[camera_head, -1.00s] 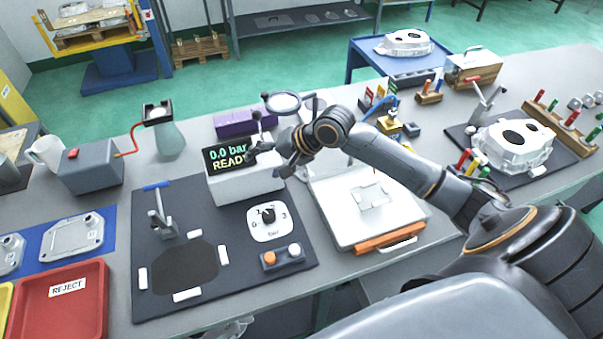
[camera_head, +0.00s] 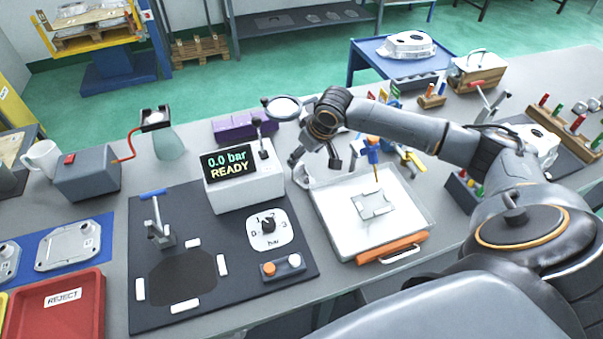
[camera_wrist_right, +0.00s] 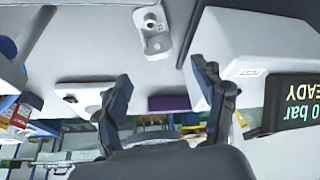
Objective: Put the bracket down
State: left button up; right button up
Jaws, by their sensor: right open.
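A small pale bracket (camera_wrist_right: 155,28) with holes in it lies on the grey bench in the right wrist view, beside the white pressure unit. In the head view the likely same bracket (camera_head: 304,178) shows partly, just left of the white tray (camera_head: 338,225). My right gripper (camera_head: 317,162) is above the bench there, between the pressure unit and the tray. In the wrist view its two dark fingers (camera_wrist_right: 168,97) are spread with nothing between them, and the bracket lies beyond their tips, apart from them. My left gripper is not in view.
The pressure unit (camera_head: 245,187) reads 0.0 bar READY, close left of the gripper. A magnifier (camera_head: 284,108) and a purple box (camera_head: 236,127) stand behind. A blue-handled tool (camera_head: 373,150) stands upright by the tray. A black fixture mat (camera_head: 225,285) lies front left.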

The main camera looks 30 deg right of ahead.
aim_at(299, 166)
jog(key=x, duration=0.2)
jog(key=shift+w+f, duration=0.2)
jog(key=shift+f, duration=0.15)
jog(key=shift+w+d+f, duration=0.15)
jog(key=shift+f, duration=0.15)
jog(key=shift+f+p, duration=0.25)
jog(key=shift+p, duration=0.05)
jog(key=p+x, duration=0.1)
jog(key=x, duration=0.2)
jog(key=shift+f, duration=0.25)
jog(key=shift+w+f, duration=0.1)
jog(key=shift+f, duration=0.5)
jog(key=shift+r, duration=0.1)
jog(key=c, duration=1.4)
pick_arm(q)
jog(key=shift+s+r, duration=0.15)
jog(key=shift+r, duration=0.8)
pick_arm(e)
jog(key=shift+r, duration=0.1)
